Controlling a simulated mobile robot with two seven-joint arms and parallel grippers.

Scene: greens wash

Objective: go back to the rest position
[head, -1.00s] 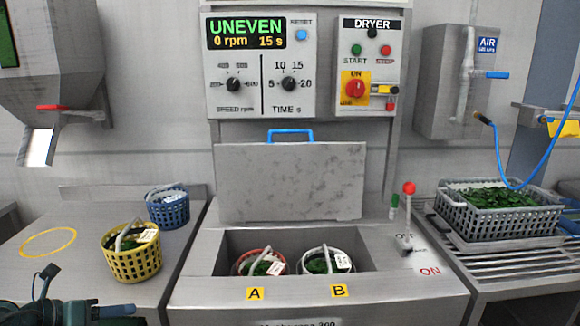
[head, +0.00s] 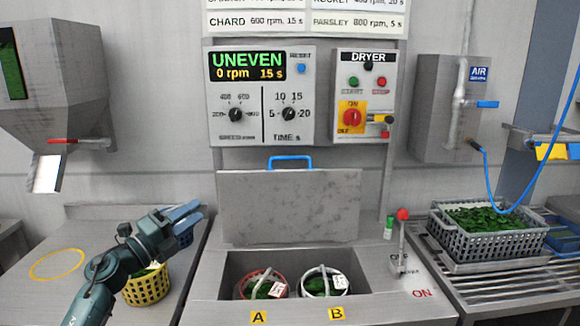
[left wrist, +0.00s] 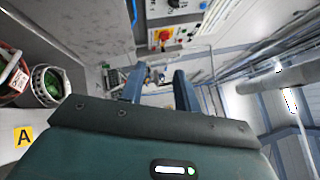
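My left forearm covers part of the yellow basket (head: 147,290), which holds greens. My right gripper is not in view.
The dryer tub (head: 232,268) is open, with a red basket (head: 246,291) at A and a white basket (head: 307,292) at B. The lid (head: 290,205) stands up behind. A grey crate (head: 492,243) of greens sits at right. The chute (head: 48,172) hangs at upper left.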

